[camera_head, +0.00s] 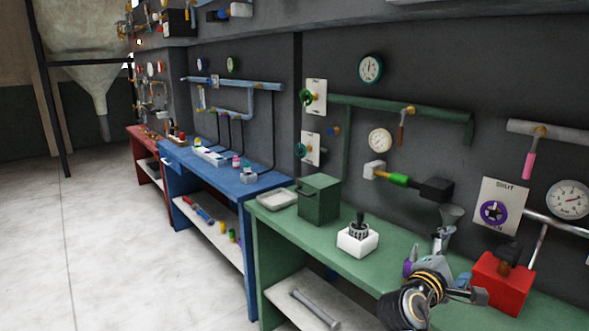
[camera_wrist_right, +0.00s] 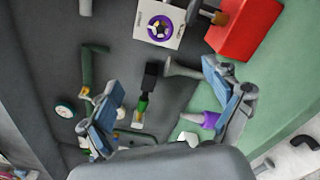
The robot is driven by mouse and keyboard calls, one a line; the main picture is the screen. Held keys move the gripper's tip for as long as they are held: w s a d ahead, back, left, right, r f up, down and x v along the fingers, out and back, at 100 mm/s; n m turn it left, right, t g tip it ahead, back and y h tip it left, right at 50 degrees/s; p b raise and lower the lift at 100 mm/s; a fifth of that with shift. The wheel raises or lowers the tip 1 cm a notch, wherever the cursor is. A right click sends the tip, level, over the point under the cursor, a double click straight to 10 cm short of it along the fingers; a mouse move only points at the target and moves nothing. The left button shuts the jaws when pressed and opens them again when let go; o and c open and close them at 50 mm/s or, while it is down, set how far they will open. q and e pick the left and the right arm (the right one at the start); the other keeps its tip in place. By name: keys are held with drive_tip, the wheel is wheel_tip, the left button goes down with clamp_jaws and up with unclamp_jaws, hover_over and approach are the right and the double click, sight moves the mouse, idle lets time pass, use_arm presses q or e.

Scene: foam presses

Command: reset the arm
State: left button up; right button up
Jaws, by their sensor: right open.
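My right gripper (camera_head: 448,264) is in the lower right of the head view, over the green workbench (camera_head: 345,262), to the left of the red box. Its two fingers stand apart with nothing between them in the right wrist view (camera_wrist_right: 168,100). A purple object (camera_wrist_right: 207,119) shows behind one finger in the wrist view; I cannot tell how far it is from the finger. My left gripper is not in view.
A red box (camera_head: 500,283) stands near the gripper. A white block with a dark top (camera_head: 357,240), a green box (camera_head: 318,199) and a grey tray (camera_head: 277,199) stand on the bench. Pipes and gauges line the wall. The floor (camera_head: 110,240) at left is clear.

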drive_tip(key=w+a+f+n+y, duration=0.1)
drive_tip(key=a+f+y, duration=0.2)
drive_tip(key=f, duration=0.9)
drive_tip(key=w+a+f+y, duration=0.1)
drive_tip(key=a+f+y, duration=0.2)
drive_tip(key=f, duration=0.9)
drive_tip(key=s+a+f+m+g+y, duration=0.15)
drive_tip(key=s+f, duration=0.35)
drive_tip(key=f, duration=0.6)
drive_tip(key=s+a+f+g+y, duration=0.25)
drive_tip(key=s+f, duration=0.25)
drive_tip(key=f, duration=0.7)
drive_tip(key=s+a+f+m+g+y, duration=0.1)
drive_tip(key=s+f+m+g, duration=0.15)
drive_tip(key=s+f, duration=0.6)
drive_tip(key=s+f+m+g+y, duration=0.1)
drive_tip(key=s+f+m, duration=0.35)
drive_tip(key=s, duration=0.75)
drive_tip(key=s+a+f+m+g+y, duration=0.1)
drive_tip(key=s+f, duration=0.7)
drive_tip(key=s, duration=0.3)
drive_tip(key=s+f+m+g, duration=0.1)
drive_tip(key=s+m, duration=0.1)
drive_tip(key=s, duration=0.5)
drive_tip(key=s+d+f+m+g, duration=0.1)
drive_tip(key=s+f, duration=0.1)
drive_tip(key=s, duration=0.5)
drive_tip(key=shift+s+f+m+y, duration=0.2)
drive_tip(key=shift+f+m+y, duration=0.05)
drive_tip(key=shift+m+y, duration=0.1)
